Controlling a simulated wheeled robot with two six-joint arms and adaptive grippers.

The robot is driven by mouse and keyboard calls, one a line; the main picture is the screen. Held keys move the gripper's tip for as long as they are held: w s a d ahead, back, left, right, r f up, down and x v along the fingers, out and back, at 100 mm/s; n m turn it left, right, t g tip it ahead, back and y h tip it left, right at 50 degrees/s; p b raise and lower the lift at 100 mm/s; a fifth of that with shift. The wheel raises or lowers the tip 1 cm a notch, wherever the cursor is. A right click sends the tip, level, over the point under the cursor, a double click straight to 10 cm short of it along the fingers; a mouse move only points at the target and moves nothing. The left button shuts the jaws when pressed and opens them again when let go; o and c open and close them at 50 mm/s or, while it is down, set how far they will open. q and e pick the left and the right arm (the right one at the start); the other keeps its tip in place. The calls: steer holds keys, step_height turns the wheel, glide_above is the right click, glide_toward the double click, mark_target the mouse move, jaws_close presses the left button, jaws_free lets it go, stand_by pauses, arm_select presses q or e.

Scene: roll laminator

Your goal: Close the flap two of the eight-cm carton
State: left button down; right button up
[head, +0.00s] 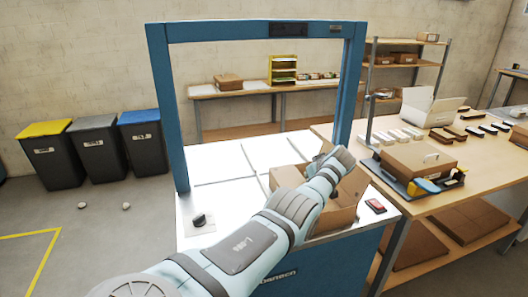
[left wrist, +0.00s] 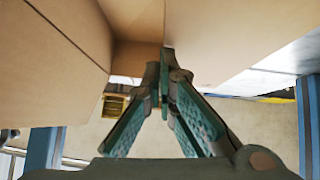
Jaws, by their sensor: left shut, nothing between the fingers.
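The brown eight-cm carton (head: 337,218) stands on the white-topped blue bench, under a blue frame. My left arm crosses over it and hides much of its top. A raised flap (head: 286,177) shows on the left, and cardboard also shows to the right of my arm. My left gripper (head: 338,160) is at the far side of the carton's top. In the left wrist view the gripper (left wrist: 166,62) is shut and empty, its tips close to the carton's cardboard (left wrist: 225,35). I cannot tell which flap is flap two or whether the tips touch it. My right gripper is not in view.
The blue frame (head: 163,105) rises around the bench top (head: 222,205). A red-topped device (head: 375,206) and a dark knob (head: 199,219) sit on the bench. A wooden table (head: 438,198) with a boxed tray stands at right.

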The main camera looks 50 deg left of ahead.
arm_select(q)
steer(key=shift+r+p, duration=1.05)
steer(key=shift+r, duration=0.15)
steer(key=w+a+r+p+v, duration=0.1)
steer(key=p+v, duration=0.4)
steer(key=v, duration=0.7)
steer(key=shift+r, duration=0.25)
steer(key=shift+w+a, duration=0.1)
steer(key=shift+w, duration=0.05)
